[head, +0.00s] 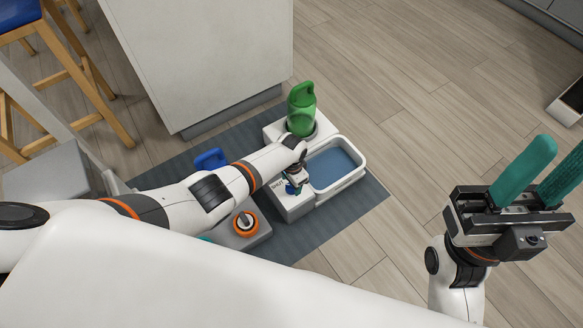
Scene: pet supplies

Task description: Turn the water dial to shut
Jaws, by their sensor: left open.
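The pet water unit (300,207) stands on the dark mat, with a white body and a basin of blue water (335,167) at its right. A green bottle (302,108) stands upright at its back. A small blue part, apparently the water dial (291,190), shows on the front left of the unit, mostly hidden. My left gripper (292,187) is open and points down over the dial; I cannot tell whether its fingers touch it. My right gripper (560,155) has its green fingers apart and empty, away to the right.
The grey-blue mat (352,212) lies under the unit. A grey box with an orange-ringed knob (246,222) and a blue item (210,159) are left of it, close to my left arm. A white cabinet (205,60) stands behind.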

